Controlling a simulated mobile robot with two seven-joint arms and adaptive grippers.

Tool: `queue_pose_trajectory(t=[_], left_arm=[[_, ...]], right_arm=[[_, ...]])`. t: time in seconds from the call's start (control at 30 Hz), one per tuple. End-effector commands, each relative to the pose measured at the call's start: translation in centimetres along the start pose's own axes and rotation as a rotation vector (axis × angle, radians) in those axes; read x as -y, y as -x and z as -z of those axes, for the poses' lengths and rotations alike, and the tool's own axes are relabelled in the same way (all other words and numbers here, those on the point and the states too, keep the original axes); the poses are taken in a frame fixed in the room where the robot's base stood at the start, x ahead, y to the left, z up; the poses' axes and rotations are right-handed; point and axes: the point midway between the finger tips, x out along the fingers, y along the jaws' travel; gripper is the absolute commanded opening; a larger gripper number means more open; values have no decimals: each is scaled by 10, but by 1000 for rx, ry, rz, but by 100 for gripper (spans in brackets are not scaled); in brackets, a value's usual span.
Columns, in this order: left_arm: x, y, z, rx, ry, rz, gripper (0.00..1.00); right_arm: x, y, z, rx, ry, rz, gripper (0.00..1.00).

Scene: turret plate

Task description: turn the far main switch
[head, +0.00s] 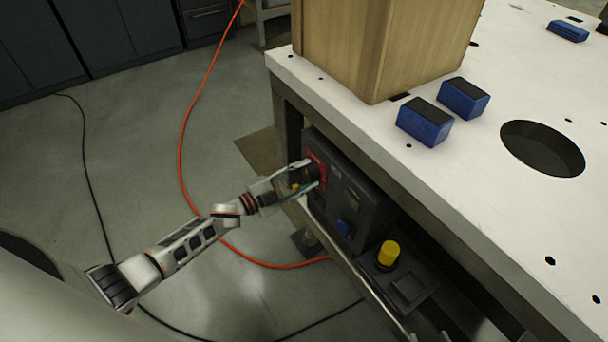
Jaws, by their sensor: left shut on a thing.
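The far main switch sits on a red plate (320,168) at the far left end of a dark control box (350,190) under the table top. My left gripper (308,175) reaches it from the left, one finger above and one below. It is shut on the switch's knob, which the fingers mostly hide, so its angle cannot be read. At the bottom edge, small pale tips of what looks like my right gripper (431,337) show, cut off by the frame.
A yellow button (388,253) stands on a dark unit nearer me, and a blue knob (345,228) is on the control box. The white table top (480,170) overhangs them, carrying a wooden block (385,45) and blue-black blocks (425,122). An orange cable (181,150) lies on the floor.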

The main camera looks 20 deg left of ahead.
Motion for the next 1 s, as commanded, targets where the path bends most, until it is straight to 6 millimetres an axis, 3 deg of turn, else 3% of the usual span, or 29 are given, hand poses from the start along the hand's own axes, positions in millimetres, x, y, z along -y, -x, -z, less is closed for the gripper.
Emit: queue_pose_trajectory(t=[0.3, 0.87, 0.9, 0.93, 1.0], left_arm=[[0, 0, 0, 1, 122, 1, 18], [0, 0, 0, 1, 148, 1, 18], [0, 0, 0, 1, 148, 2, 50], [0, 0, 0, 1, 148, 2, 56], [0, 0, 0, 1, 148, 1, 56]], right_arm=[[1, 2, 5, -5, -3, 3, 40], [2, 3, 3, 0, -5, 5, 40], [2, 3, 3, 0, -4, 5, 40], [2, 3, 3, 0, -4, 5, 40], [2, 3, 3, 0, -4, 5, 40]])
